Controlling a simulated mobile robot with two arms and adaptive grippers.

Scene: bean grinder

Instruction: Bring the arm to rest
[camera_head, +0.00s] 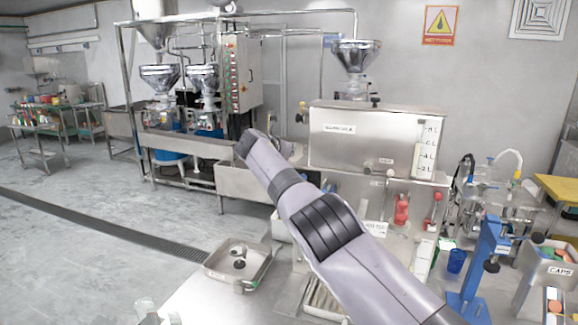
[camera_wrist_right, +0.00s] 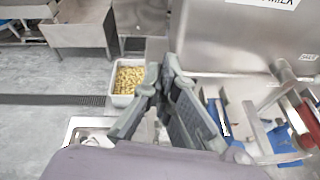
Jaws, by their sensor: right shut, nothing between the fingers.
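My right arm (camera_head: 325,235) reaches up from the lower right of the head view, across the front of the steel tank machine. Its wrist end (camera_head: 256,145) is raised beside the tank's left side, and the fingers are hard to make out there. In the right wrist view my right gripper (camera_wrist_right: 166,72) shows its dark grey fingers closed together at the tips, with nothing held. My left arm and gripper are not in view.
The steel tank (camera_head: 355,140) stands close to my right arm. A steel tray (camera_head: 262,272) sits on the table at lower centre. A white bin of yellowish pieces (camera_wrist_right: 124,88) lies beyond the fingers. A blue stand (camera_head: 485,255) is at right. Open floor (camera_head: 70,245) lies left.

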